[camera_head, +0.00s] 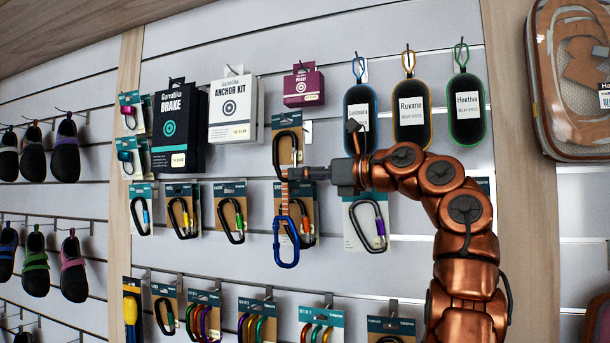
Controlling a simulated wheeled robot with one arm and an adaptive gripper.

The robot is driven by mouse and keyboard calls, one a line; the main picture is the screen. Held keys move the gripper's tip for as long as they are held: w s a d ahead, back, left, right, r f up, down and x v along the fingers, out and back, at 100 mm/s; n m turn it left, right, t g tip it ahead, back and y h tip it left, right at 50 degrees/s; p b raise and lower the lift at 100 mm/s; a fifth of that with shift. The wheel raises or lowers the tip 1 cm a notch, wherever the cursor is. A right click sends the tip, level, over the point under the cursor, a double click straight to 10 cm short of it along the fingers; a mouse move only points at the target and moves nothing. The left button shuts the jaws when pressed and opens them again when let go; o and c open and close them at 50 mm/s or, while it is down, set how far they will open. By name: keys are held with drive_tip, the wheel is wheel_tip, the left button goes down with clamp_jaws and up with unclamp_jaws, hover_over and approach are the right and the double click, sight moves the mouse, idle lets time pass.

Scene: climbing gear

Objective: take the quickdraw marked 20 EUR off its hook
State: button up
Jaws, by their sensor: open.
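A quickdraw (286,246) hangs upright in the middle of the wall, with a black carabiner above, an orange-brown striped sling and a blue carabiner below. Part of its card shows behind the black carabiner; I cannot read a 20 EUR mark on it. My gripper (291,173) comes in from the right at the top of the sling, just below the black carabiner. It is open, with its tips at or around the sling; I cannot tell whether they touch it. The hook is not clearly visible.
Carded carabiners (232,217) hang left of and behind the quickdraw. A purple pulley box (303,87) is above it, and an anchor kit box (233,108) is up left. Chalk-bag-like cases (411,115) hang above my arm. Multi-coloured carabiner packs (257,325) hang below.

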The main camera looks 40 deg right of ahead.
sight(274, 175)
drive_tip(key=p+x, duration=0.1)
drive_tip(key=x, duration=0.6)
drive_tip(key=shift+w+a, duration=0.1)
drive_tip(key=shift+w, duration=0.05)
clamp_jaws()
idle(0.3)
